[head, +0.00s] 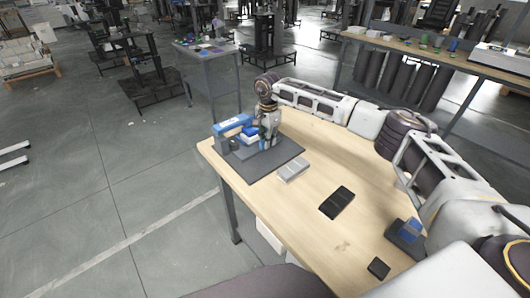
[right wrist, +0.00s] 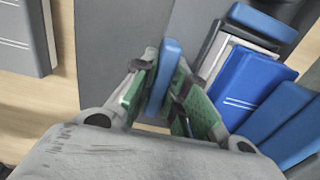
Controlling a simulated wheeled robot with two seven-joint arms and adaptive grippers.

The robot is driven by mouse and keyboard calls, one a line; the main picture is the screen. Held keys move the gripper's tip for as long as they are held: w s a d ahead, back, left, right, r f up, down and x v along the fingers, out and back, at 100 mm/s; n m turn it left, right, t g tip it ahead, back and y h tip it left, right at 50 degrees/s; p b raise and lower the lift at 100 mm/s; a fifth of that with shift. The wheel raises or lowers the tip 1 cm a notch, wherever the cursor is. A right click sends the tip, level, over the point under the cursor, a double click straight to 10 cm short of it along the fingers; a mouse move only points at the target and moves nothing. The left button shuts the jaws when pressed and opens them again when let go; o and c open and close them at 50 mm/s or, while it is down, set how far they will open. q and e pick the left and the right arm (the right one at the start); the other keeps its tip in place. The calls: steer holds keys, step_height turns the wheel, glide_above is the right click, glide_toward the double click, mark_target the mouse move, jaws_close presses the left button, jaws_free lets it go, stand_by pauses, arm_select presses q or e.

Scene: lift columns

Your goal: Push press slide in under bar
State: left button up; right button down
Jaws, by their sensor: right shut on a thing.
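A press with a raised blue bar (head: 232,123) stands on a dark grey board (head: 265,164) at the table's far left corner. A lower blue block (head: 249,139), seemingly part of the press slide, sits just right of the bar, beside my right gripper (head: 265,142). In the right wrist view, my right gripper (right wrist: 165,108) is shut on a narrow upright blue handle (right wrist: 170,62) between its green pads. Blue press parts (right wrist: 240,86) lie close to its right; I cannot tell clearly which is the bar. My left gripper is not in view.
A light grey flat block (head: 293,169) lies beside the board, and a dark tray (head: 337,202) lies further right. A blue-and-dark item (head: 407,231) and a small dark block (head: 378,268) are near the right side. Bare wooden tabletop (head: 310,215) lies between.

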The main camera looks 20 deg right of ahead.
steer(key=shift+w+a+f+b, duration=0.2)
steer(key=shift+w+f, duration=0.05)
steer(key=shift+w, duration=0.2)
steer(key=shift+w+a+f+b, duration=0.15)
steer(key=shift+w+f, duration=0.05)
steer(key=shift+w, duration=0.25)
steer(key=c, duration=1.6)
jaws_free()
steer(key=shift+o, duration=0.2)
steer(key=shift+w, duration=0.1)
steer(key=shift+r, duration=0.15)
steer(key=shift+w+r+p, duration=0.15)
steer(key=shift+r+p, duration=1.95)
steer(key=shift+r, duration=1.55)
